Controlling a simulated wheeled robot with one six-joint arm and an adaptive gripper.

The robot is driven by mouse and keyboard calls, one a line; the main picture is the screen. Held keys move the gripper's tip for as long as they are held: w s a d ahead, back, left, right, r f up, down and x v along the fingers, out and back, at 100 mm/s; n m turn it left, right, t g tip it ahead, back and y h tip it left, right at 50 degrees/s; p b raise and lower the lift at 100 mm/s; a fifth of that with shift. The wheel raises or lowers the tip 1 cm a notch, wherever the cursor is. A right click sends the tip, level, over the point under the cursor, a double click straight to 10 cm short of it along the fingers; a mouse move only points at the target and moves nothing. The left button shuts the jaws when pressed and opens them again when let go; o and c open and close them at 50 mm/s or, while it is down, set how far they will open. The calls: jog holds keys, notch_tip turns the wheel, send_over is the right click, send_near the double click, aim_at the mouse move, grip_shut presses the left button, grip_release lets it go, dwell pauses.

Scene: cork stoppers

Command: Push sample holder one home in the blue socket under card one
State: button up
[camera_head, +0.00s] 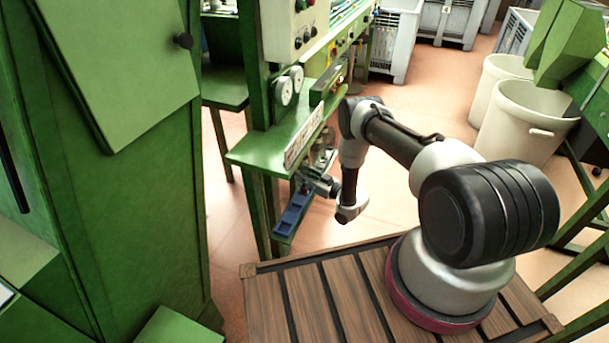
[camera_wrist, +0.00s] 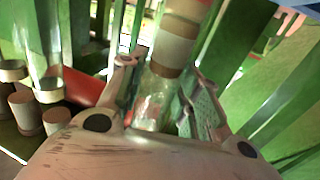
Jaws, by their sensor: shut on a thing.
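In the wrist view my gripper (camera_wrist: 158,78) is shut on a clear, glass-like sample holder (camera_wrist: 152,100). A tan and brown cork-like part (camera_wrist: 174,45) stands above it, between the fingers. I cannot tell whether the two are joined. In the head view my gripper (camera_head: 323,184) is beside a blue block with sockets (camera_head: 293,213), on a low green ledge. The holder is too small there to tell, and so is its seating in a socket. A white lettered strip (camera_head: 303,137) is on the green shelf edge above; I cannot read a card number.
In the wrist view several brown corks (camera_wrist: 57,121) and a glass tube (camera_wrist: 47,85) are at the left. A green cabinet (camera_head: 125,190) stands left in the head view, with the green machine shelf (camera_head: 262,148) above the block. White bins (camera_head: 522,118) stand at the right.

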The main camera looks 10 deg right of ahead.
jog(key=shift+f, duration=0.15)
jog(key=o, duration=1.1)
jog(key=v, duration=1.2)
